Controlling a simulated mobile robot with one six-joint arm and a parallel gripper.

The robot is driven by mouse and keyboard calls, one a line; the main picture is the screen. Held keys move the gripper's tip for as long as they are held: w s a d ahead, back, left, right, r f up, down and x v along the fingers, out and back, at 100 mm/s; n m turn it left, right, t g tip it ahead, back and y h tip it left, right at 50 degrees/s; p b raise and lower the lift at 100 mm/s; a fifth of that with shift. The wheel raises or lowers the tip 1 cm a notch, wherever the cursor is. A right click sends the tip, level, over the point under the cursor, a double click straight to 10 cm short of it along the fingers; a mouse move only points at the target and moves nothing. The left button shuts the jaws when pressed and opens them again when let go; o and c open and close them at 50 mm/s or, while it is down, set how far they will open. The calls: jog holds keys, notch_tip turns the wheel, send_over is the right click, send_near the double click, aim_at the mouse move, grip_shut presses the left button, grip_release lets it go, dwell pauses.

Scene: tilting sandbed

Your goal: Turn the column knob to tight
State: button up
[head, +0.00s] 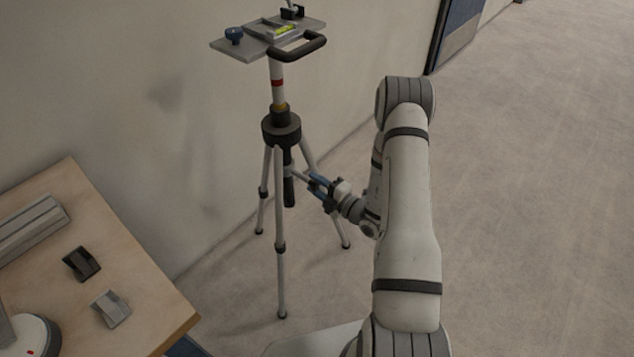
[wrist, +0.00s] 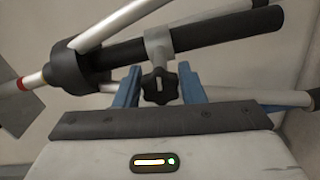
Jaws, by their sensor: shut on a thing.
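The column knob (wrist: 160,88) is a black lobed knob on a grey collar (wrist: 158,46) around the black lower column (wrist: 215,34) of a tripod. My gripper (wrist: 158,84) has its two blue fingers on either side of the knob and is shut on it. In the head view my gripper (head: 318,184) reaches the tripod (head: 281,130) from the right, below its black hub. The knob itself is too small and covered to make out there. No marking for tight is visible in either view.
The tripod stands upright near the wall, its legs spread on the floor. A wooden table (head: 150,310) with small items is at left. Floor at right is clear.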

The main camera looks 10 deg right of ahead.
jog(key=shift+d, duration=0.15)
dwell(0.3)
jog(key=o, duration=0.9)
jog(key=v, duration=0.7)
jog(key=shift+s+d, duration=0.2)
jog(key=shift+s, duration=0.05)
